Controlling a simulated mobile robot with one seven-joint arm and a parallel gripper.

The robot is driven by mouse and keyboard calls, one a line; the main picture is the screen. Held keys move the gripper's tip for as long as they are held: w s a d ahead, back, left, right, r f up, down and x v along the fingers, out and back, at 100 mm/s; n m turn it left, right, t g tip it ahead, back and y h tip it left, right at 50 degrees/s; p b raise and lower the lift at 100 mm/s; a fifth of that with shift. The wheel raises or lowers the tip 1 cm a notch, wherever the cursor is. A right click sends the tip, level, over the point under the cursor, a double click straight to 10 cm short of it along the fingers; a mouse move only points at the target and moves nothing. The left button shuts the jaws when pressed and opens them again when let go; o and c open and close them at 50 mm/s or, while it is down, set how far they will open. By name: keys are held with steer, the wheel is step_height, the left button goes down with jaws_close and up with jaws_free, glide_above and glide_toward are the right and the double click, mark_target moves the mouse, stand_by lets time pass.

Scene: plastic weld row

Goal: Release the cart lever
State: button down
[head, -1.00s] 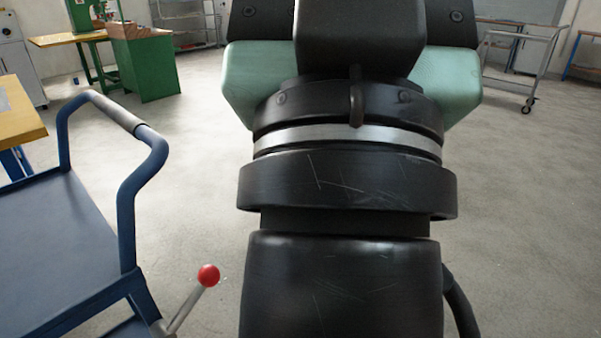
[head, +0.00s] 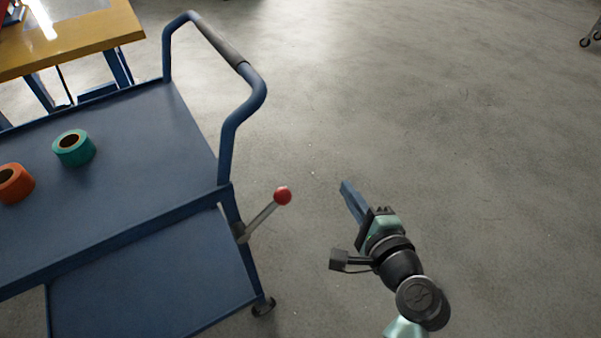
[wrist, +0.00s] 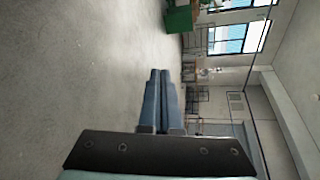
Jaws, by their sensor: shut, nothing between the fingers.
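The cart lever (head: 262,217) is a grey rod with a red ball knob (head: 283,196). It slants up and to the right from the cart's post at the handle end. The blue cart (head: 130,190) fills the left of the head view. My gripper (head: 346,187) is to the right of the red knob, apart from it, with its blue fingers together and nothing between them. In the wrist view the closed fingers (wrist: 160,75) point out over the floor, and neither the lever nor the cart shows there.
A teal tape roll (head: 74,148) and an orange tape roll (head: 14,184) lie on the cart's upper deck. The cart's push handle (head: 218,40) rises behind the lever. A yellow-topped table (head: 80,35) stands at the upper left.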

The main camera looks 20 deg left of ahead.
mark_target(262, 215)
steer(key=s+a+f+m+g+y+p, duration=0.1)
steer(key=s+a+f+m+y+p, duration=0.1)
steer(key=s+f+m, duration=0.5)
steer(key=shift+s+f+m+y, duration=0.15)
steer(key=shift+s+m+y, duration=0.35)
steer(key=shift+s+y, duration=0.1)
steer(key=shift+w, duration=0.15)
steer(key=w+a+r, duration=0.2)
steer(key=w+a, duration=0.2)
steer(key=a, duration=0.3)
steer(key=shift+w+a+r+b, duration=0.15)
steer(key=shift+w+a+b, duration=0.2)
steer(key=shift+b, duration=0.1)
